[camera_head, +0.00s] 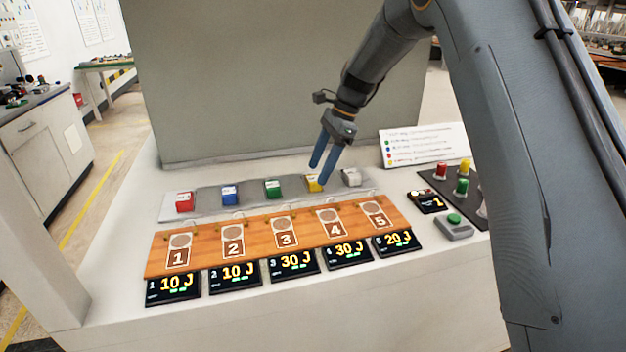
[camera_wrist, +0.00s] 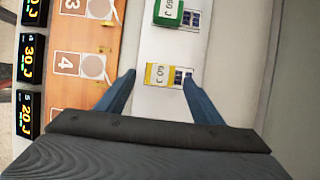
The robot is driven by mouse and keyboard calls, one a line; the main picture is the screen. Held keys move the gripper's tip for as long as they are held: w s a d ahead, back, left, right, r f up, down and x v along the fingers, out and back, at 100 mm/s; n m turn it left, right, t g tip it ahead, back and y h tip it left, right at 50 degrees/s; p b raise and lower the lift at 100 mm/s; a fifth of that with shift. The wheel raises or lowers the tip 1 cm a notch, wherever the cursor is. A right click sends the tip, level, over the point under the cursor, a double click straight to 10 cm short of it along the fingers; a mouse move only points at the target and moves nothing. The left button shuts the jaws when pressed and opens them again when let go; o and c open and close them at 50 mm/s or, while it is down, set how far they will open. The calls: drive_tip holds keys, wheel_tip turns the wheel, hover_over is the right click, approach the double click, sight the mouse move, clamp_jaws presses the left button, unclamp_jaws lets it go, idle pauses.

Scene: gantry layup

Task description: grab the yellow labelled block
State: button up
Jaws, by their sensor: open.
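The yellow labelled block (camera_head: 314,183) sits on the grey strip behind the wooden board, fourth in the row from the left. In the wrist view the yellow block (camera_wrist: 161,75) shows a white label and lies ahead of my gripper, between the lines of its two fingers. My gripper (camera_head: 324,160) has blue fingers, is open and empty, and points down over the yellow block. In the wrist view the open fingers (camera_wrist: 159,80) stand on either side of the block. I cannot tell the exact height of the fingertips above it. In the head view a finger partly covers the block.
Red (camera_head: 184,202), blue (camera_head: 230,195), green (camera_head: 273,188) and white (camera_head: 351,177) blocks share the strip (camera_head: 205,204). The wooden board (camera_head: 207,245) with numbered spots and several displays (camera_head: 235,276) lie in front. A grey panel (camera_head: 270,80) stands behind. A sign (camera_head: 425,143) and button box (camera_head: 454,226) are right.

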sight(312, 179)
drive_tip(key=shift+x, duration=1.3)
drive_tip(key=shift+r, duration=0.1)
drive_tip(key=c, duration=1.2)
